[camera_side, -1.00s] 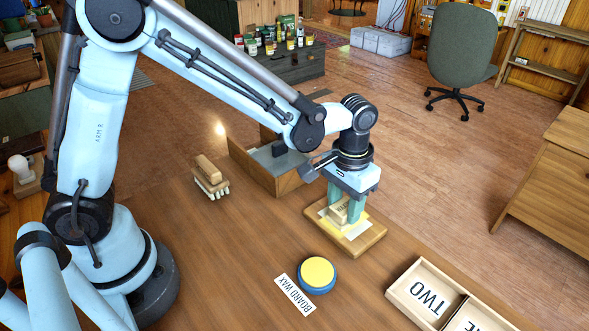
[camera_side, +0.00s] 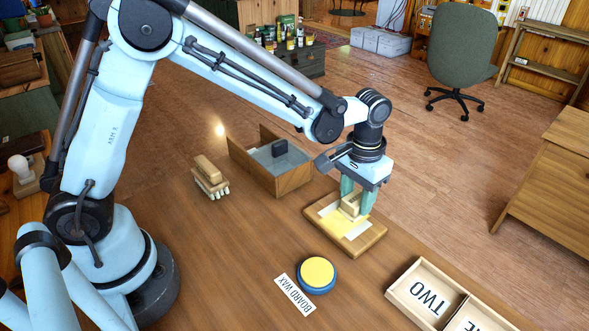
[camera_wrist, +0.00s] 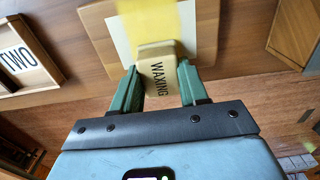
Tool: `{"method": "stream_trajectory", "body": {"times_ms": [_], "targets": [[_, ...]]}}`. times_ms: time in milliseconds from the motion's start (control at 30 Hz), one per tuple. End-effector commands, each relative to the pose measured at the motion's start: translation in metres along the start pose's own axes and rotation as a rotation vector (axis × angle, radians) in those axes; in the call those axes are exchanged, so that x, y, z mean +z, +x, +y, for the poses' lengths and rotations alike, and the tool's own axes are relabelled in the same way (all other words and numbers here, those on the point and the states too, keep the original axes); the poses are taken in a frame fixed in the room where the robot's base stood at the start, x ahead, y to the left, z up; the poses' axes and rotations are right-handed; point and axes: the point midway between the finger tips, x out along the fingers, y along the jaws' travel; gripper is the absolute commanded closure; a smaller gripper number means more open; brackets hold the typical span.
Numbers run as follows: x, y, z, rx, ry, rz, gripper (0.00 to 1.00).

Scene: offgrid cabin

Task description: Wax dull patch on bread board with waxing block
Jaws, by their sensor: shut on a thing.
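The bread board (camera_side: 372,236) lies flat on the table. Its dull patch (camera_side: 357,231) is whitish, with a yellow wax band (camera_side: 338,221) across its middle and pale strips on both sides. My gripper (camera_side: 356,202) is shut on the waxing block (camera_side: 350,207), low over the board. In the wrist view the block (camera_wrist: 157,68), lettered WAXING, sits between the green fingers. Its far end meets the yellow band (camera_wrist: 157,20), with the pale patch (camera_wrist: 122,40) beside it. Whether the block touches the board is hard to tell. The block hides part of the patch.
A round blue tin with yellow wax (camera_side: 317,273) stands nearer, beside a BOARD WAX label (camera_side: 294,294). A wooden tray lettered TWO (camera_side: 408,286) is at the lower right. A brush (camera_side: 210,177) and an open wooden box (camera_side: 293,180) lie behind and left.

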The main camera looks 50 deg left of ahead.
Motion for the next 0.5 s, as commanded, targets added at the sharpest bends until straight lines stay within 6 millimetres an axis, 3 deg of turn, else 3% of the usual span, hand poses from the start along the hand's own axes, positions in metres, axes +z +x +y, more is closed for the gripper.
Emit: {"method": "stream_trajectory", "body": {"times_ms": [500], "targets": [[-0.018, 0.000, 0.000, 0.000, -0.001, 0.001, 0.99]]}}
